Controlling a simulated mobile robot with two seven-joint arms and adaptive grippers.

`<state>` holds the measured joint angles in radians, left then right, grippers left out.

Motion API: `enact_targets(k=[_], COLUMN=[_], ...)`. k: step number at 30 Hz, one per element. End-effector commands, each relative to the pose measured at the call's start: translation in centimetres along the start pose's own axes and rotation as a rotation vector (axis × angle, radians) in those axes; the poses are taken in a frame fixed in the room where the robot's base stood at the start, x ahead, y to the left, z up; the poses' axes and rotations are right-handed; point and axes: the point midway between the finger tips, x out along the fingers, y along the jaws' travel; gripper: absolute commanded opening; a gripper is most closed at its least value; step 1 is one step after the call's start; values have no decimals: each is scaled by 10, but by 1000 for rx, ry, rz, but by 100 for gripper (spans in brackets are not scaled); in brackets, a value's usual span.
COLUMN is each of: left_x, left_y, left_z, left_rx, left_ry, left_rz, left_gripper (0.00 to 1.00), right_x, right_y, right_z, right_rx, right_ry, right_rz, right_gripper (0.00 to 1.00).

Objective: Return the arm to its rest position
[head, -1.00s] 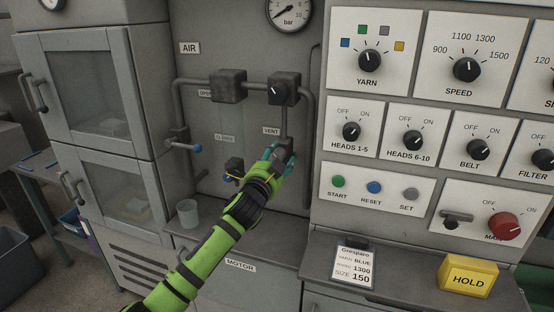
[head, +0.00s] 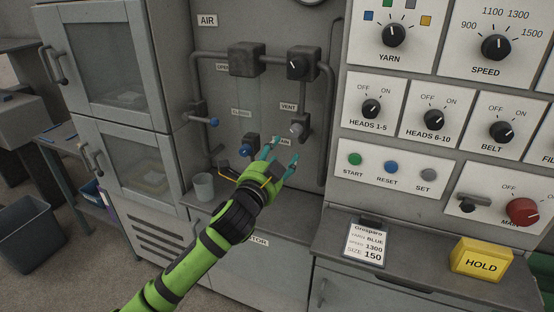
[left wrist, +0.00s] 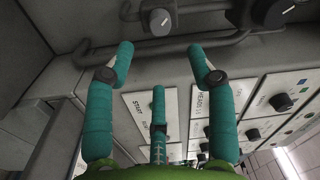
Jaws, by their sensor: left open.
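My left arm, lime green with dark bands, reaches in from the bottom left of the head view. Its left gripper (head: 284,152) has teal fingers spread apart with nothing between them. It is in front of the AIR pipe panel, just below a small grey knob (head: 297,130) under the VENT label and apart from it. My right gripper is not in view.
A cup (head: 203,187) stands on the ledge left of my forearm. The control panel (head: 400,160), a card (head: 366,244) and a yellow HOLD block (head: 481,259) are to the right. Glass-doored cabinets (head: 112,60) stand left.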

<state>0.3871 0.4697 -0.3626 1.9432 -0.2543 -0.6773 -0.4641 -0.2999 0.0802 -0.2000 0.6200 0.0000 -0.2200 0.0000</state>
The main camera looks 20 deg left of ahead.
Motion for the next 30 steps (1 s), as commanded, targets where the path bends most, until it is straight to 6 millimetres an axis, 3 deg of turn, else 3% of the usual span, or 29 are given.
enact_targets(k=[6,21,23,26,30], left_x=[-14,-14,-12,-9,-19], left_y=[0,6,19,62,153], left_z=[0,4,11,34,82], left_rx=[0,-6,-20,-70,-176], left_ry=[-1,-8,-23,-70,-175], left_rz=[0,11,35,110,257], left_gripper=[56,56,56,56,56], right_x=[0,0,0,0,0], right_y=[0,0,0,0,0], right_z=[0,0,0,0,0], right_rx=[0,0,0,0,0], right_ry=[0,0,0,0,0], right_rz=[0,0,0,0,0], right_gripper=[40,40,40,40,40])
